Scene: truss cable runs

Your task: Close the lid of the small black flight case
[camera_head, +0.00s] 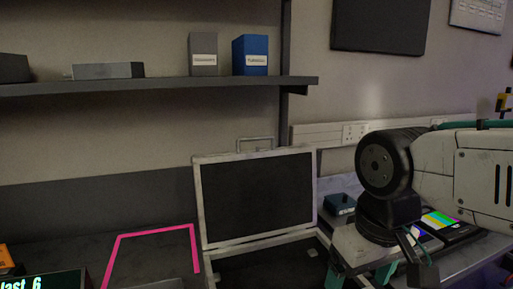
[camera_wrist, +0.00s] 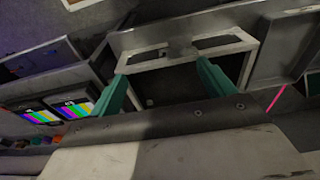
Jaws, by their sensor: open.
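The small black flight case stands open in the head view. Its lid (camera_head: 257,198), a black panel with a pale metal rim, stands nearly upright and leans slightly back. The dark base (camera_head: 265,268) lies in front of it, cut off by the bottom edge. My gripper (camera_head: 360,272) is to the right of the case, pointing down, with its teal fingers apart and nothing seen between them. In the wrist view my gripper (camera_wrist: 163,86) shows the two fingers spread, with a pale-rimmed dark case part beyond them. I cannot tell how far they are from it.
A pink outline (camera_head: 155,233) marks the worktop left of the case. A shelf (camera_head: 160,86) with a grey box (camera_head: 203,54) and a blue box (camera_head: 250,55) hangs above the lid.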

